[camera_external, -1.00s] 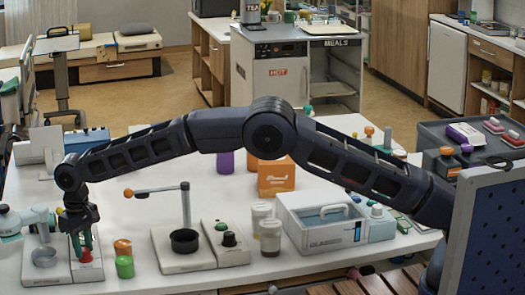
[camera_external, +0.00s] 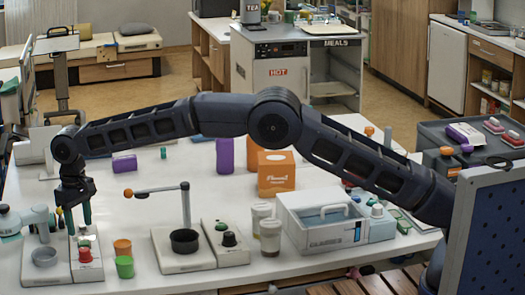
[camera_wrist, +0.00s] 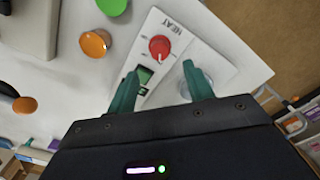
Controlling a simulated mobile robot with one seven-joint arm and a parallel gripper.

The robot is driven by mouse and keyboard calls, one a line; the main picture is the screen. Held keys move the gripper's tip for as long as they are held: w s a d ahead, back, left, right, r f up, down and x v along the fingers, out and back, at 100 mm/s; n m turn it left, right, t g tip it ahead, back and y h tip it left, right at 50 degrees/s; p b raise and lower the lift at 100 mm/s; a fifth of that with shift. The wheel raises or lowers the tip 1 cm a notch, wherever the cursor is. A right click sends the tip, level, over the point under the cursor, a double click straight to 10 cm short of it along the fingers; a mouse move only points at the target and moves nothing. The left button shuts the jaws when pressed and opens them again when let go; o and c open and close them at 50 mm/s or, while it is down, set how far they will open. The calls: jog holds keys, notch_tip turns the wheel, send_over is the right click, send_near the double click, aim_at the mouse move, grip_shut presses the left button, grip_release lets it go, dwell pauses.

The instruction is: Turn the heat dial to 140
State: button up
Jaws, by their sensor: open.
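The red heat dial (camera_wrist: 159,47) sits on a white panel marked HEAT (camera_wrist: 178,22) in the wrist view. In the external view the dial (camera_external: 85,255) is at the front left of the table. A small dark-and-green display (camera_wrist: 145,76) lies on the panel beside the dial, partly behind a finger; I cannot read a number on it. My gripper (camera_wrist: 160,70) is open and empty, its teal fingers apart and not around the dial. In the external view my gripper (camera_external: 77,220) hangs above the panel, clear of the dial.
The table edge is close in front.

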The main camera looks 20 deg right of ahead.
jog(key=shift+r, duration=1.75)
